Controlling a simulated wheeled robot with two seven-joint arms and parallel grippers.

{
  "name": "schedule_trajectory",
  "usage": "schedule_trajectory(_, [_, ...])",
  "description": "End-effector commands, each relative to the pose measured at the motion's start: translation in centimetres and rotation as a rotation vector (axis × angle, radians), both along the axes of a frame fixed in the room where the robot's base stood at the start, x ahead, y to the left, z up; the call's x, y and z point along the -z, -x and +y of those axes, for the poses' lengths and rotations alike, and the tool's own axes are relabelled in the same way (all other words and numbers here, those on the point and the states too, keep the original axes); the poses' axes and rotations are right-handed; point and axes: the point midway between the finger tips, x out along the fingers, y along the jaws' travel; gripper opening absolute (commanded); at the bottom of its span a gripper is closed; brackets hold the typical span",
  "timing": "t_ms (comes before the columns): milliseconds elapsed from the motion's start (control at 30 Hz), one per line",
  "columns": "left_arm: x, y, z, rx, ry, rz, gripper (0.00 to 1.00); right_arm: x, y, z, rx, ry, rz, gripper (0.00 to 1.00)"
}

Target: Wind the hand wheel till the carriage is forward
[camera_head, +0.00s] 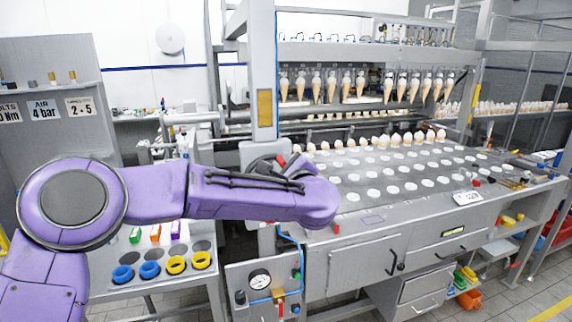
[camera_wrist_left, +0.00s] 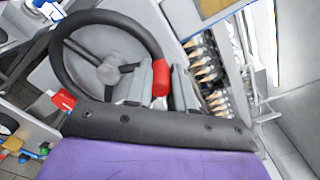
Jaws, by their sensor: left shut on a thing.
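The hand wheel (camera_wrist_left: 68,40) has a black rim and a grey hub with spokes. In the head view its dark rim (camera_head: 262,161) shows only in part behind my left arm, at the foot of the grey upright. A red handle (camera_wrist_left: 160,78) stands at the wheel's rim. My left gripper (camera_wrist_left: 160,86) is shut on this red handle, with a grey finger on either side. The carriage seems to be the beam with a row of hanging cones (camera_head: 360,83) over the back of the machine. My right gripper is not in view.
The grey machine table (camera_head: 345,187) with rows of white round spots lies to the right of my arm. A grey upright (camera_head: 262,75) rises behind the wheel. A side shelf with blue and yellow rings (camera_head: 175,265) and a gauge panel (camera_head: 262,281) stand below my arm.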

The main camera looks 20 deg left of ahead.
Motion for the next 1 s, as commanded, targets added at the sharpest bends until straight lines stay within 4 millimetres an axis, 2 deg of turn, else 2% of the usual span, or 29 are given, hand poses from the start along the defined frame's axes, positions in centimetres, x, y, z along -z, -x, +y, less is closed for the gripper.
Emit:
schedule_trajectory(333, [-0.1, 0.0, 0.3, -0.007, 0.003, -0.002, 0.0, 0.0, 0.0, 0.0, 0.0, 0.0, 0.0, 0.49])
schedule_trajectory(367, [-0.1, 0.0, 0.3, -0.008, 0.003, -0.003, 0.33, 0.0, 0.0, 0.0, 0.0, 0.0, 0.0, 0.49])
schedule_trajectory(400, [-0.1, 0.0, 0.2, -0.007, 0.003, -0.002, 0.46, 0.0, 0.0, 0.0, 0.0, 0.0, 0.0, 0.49])
schedule_trajectory(433, [-0.1, 0.0, 0.2, -0.006, 0.002, -0.002, 0.49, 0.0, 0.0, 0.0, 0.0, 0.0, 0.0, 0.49])
schedule_trajectory(767, [0.2, 0.4, -0.4, 0.001, 0.001, -0.002, 0.49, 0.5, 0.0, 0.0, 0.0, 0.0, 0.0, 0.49])
schedule_trajectory(867, [0.5, 1.8, -1.4, 0.002, 0.002, -0.004, 0.49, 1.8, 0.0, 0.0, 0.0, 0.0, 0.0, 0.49])
schedule_trajectory(1000, [0.6, 4.8, -3.2, 0.001, 0.001, -0.005, 0.49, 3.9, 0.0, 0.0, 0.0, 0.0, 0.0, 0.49])
